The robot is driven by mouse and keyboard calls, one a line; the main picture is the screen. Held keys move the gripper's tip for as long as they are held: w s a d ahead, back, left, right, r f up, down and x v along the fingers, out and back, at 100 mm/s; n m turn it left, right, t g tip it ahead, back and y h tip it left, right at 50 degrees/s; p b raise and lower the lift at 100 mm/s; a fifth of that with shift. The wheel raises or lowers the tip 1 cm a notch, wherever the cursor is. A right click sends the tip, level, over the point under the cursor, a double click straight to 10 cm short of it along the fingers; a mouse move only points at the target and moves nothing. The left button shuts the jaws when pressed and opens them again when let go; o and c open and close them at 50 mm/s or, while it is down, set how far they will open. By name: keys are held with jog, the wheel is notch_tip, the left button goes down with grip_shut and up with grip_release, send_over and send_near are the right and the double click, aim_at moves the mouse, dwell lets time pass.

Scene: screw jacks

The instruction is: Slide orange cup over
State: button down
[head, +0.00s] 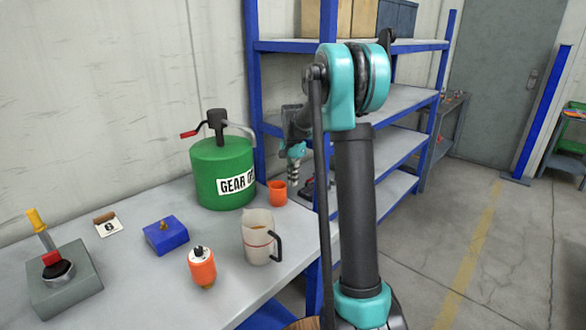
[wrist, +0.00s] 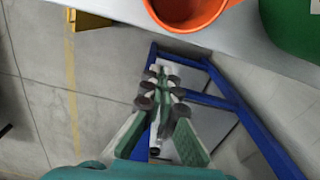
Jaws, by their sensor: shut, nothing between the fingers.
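The orange cup (head: 277,193) stands upright on the grey table near its right edge, beside the green can. In the wrist view the cup (wrist: 190,10) is cut off by the top edge, and I look into its open mouth. My gripper (head: 294,180) points down just right of the cup in the head view, apart from it as far as I can tell. In the wrist view my gripper's fingers (wrist: 160,85) are closed together and empty, with the floor and a blue frame behind them, outside the table edge.
The green gear oil can (head: 221,172) stands left of the cup. A measuring jug (head: 257,240) stands in front of it. An orange-and-white bottle (head: 202,268), a blue block (head: 165,236) and a grey lever device (head: 65,285) are further left. Blue shelving (head: 400,102) rises behind my arm.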

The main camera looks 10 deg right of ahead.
aim_at(274, 193)
jog(key=s+a, duration=0.1)
jog(key=s+a+f, duration=0.1)
jog(key=a, duration=0.1)
jog(key=shift+s+f, duration=0.15)
jog(key=shift+s, duration=0.15)
jog(key=shift+a, duration=0.1)
jog(key=s+a, duration=0.4)
jog(key=a, duration=0.1)
jog(key=shift+s, duration=0.25)
jog(key=shift+w+d, duration=0.1)
jog(key=shift+w, duration=0.05)
